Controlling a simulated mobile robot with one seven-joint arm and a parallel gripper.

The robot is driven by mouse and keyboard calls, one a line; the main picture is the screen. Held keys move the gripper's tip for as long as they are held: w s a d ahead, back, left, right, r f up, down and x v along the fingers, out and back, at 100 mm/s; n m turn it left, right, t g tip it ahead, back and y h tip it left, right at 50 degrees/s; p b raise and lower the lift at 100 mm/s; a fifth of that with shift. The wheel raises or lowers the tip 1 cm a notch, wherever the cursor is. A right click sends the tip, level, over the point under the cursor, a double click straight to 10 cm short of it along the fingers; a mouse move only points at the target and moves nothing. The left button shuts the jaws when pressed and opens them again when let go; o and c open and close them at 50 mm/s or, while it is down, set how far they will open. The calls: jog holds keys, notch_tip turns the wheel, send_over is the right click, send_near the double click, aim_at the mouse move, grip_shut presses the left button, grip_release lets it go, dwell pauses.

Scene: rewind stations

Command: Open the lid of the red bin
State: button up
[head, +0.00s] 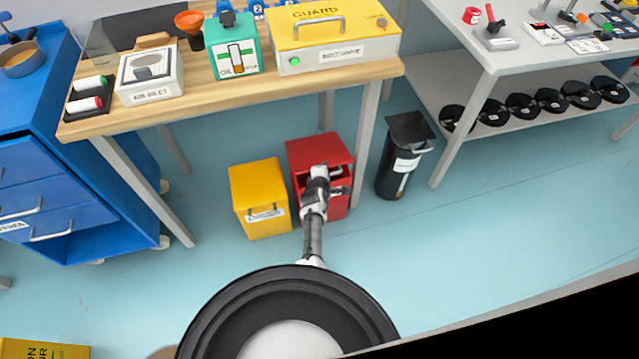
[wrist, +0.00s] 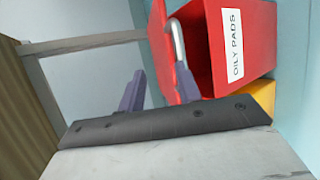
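The red bin (head: 337,204) stands on the floor under the wooden bench, and its lid (head: 318,149) shows above my gripper (head: 318,174). In the wrist view the bin (wrist: 258,40) carries an "OILY PADS" label. The lid (wrist: 158,35) looks like a separate panel angled away from the body, with a darker red area between them, so it seems partly raised. A grey bar handle (wrist: 177,42) is by the lid. My gripper (wrist: 160,72) has its fingers apart. One finger is right at the handle's end; I cannot tell whether it touches. My arm hides part of the bin's front.
A yellow bin (head: 258,200) stands close on the left. A black bin (head: 405,160) stands to the right, beyond a bench leg (head: 366,140). The wooden bench (head: 200,97) overhangs behind. A blue drawer cabinet (head: 60,190) is at left.

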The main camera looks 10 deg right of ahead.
jog(key=p+v, duration=0.7)
jog(key=v, duration=0.5)
dwell(0.6)
jog(key=shift+f, duration=0.15)
dwell(0.6)
